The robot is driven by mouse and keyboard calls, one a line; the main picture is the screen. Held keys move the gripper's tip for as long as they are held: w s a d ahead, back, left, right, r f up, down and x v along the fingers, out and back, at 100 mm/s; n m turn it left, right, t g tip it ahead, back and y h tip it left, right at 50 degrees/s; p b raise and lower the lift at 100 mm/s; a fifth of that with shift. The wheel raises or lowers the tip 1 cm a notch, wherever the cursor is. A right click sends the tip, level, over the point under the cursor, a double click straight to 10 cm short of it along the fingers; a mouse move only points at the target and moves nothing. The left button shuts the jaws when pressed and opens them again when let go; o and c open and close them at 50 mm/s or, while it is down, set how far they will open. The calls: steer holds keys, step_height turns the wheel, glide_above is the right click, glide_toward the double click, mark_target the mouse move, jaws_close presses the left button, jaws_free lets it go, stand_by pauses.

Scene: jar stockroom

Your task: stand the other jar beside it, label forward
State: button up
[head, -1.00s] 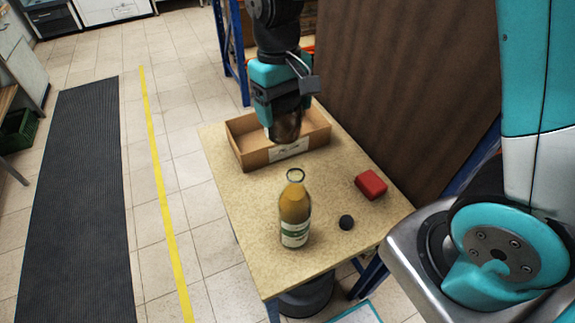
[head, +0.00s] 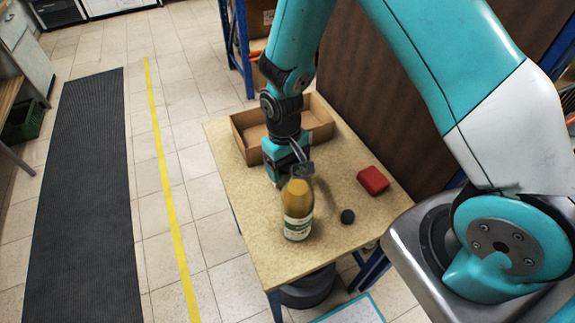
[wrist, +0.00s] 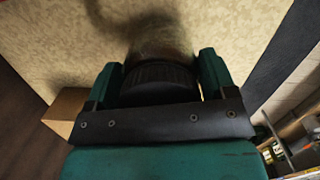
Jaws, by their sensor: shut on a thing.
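An amber jar (head: 297,213) stands upright on the table, its white and green label facing the head camera. My gripper (head: 289,176) points down just behind it, close to its top. In the wrist view my gripper (wrist: 160,72) is shut on a second jar, whose dark ridged lid (wrist: 158,82) sits between the two fingers. The held jar's body and label are mostly hidden in both views. I cannot tell whether its base touches the table, or whether the two jars touch.
An open cardboard box (head: 243,140) stands behind the gripper at the table's far end. A red block (head: 373,180) and a dark round thing (head: 347,216) lie right of the standing jar. The left strip of the table (head: 237,205) is clear.

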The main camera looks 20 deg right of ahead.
steer(key=shift+f, duration=0.35)
steer(key=shift+f, duration=0.1)
steer(key=o, duration=1.4)
